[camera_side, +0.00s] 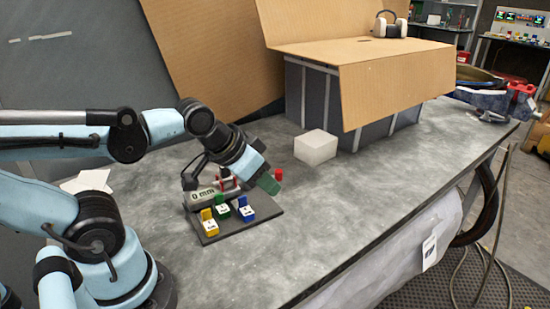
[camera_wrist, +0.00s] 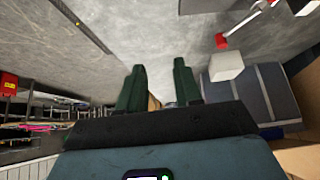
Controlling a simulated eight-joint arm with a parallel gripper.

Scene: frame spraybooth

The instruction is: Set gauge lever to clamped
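The gauge (camera_side: 206,194), marked "0 mm", stands on a dark plate (camera_side: 262,214) in the side view. Red parts (camera_side: 235,183) show on it, partly behind my arm. A red piece (camera_side: 278,174) shows just beyond my gripper; in the wrist view a red end (camera_wrist: 221,41) sits on a thin pale rod at upper right, perhaps the lever. I cannot tell the lever's setting. My gripper (camera_side: 269,184) is above the plate's right side, tilted down. In the wrist view my gripper (camera_wrist: 158,68) has its two green fingers apart, with nothing held between them.
Yellow (camera_side: 208,222), green (camera_side: 222,209) and blue (camera_side: 245,209) labelled blocks sit on the plate. A white block (camera_side: 316,147) stands behind to the right, beside a grey case (camera_side: 375,130) with cardboard over it. The table (camera_side: 345,215) is clear at front right.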

